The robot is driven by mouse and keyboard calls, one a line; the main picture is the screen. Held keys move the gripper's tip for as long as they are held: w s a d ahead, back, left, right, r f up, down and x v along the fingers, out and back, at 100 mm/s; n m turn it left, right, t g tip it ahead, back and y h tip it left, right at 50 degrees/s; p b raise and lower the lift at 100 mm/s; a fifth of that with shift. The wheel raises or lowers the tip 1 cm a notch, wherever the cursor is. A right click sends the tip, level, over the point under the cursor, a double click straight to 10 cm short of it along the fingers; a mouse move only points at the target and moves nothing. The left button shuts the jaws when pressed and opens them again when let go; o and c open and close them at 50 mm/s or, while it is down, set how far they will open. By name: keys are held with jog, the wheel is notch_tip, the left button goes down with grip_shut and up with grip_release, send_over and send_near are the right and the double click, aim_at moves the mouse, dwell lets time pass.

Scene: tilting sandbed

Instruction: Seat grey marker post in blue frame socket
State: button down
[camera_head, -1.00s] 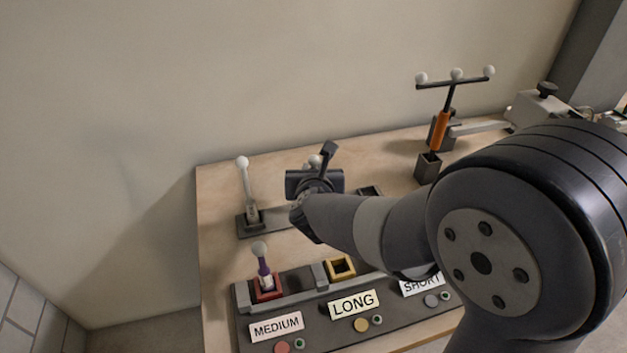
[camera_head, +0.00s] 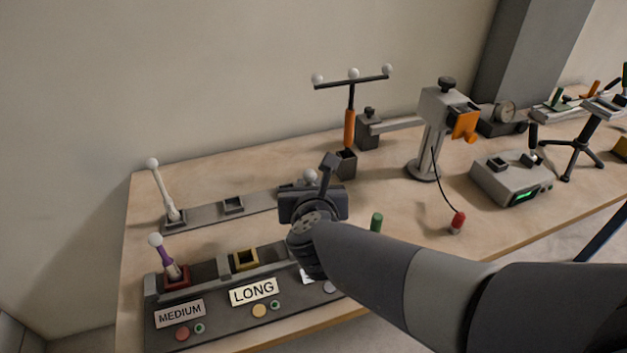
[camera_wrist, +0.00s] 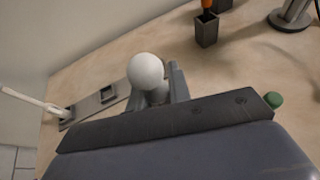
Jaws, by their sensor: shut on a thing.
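My gripper (camera_head: 316,205) is shut on the grey marker post, whose white ball top (camera_head: 310,176) shows just above it. In the wrist view the ball (camera_wrist: 146,70) and a short grey neck stand at the jaws (camera_wrist: 176,85); the lower post is hidden. My gripper hangs over the right part of the dark socket panel (camera_head: 225,311). The blue frame socket is not visible; my gripper and arm cover that end of the panel. Whether the post touches anything there cannot be told.
The panel has a yellow socket (camera_head: 246,259) and a red socket (camera_head: 177,281) holding a purple post (camera_head: 171,262). A rear rack (camera_head: 203,211) holds a tilted white post (camera_head: 162,190). A T-shaped orange-handled tool (camera_head: 350,127), a green knob (camera_head: 376,221) and a clamp stand (camera_head: 432,130) are near.

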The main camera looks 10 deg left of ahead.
jog(key=shift+f+b, duration=4.2)
jog(key=shift+f, duration=0.5)
jog(key=c, duration=1.2)
grip_release()
jog(key=shift+c, duration=0.2)
jog(key=shift+s, duration=0.1)
jog(key=p+v, duration=0.3)
jog(key=v, duration=0.6)
jog(key=shift+s+r, duration=0.25)
jog(key=shift+r, duration=0.05)
jog(key=shift+s+d, duration=0.2)
jog(key=shift+s, duration=0.3)
jog(key=shift+w, duration=0.1)
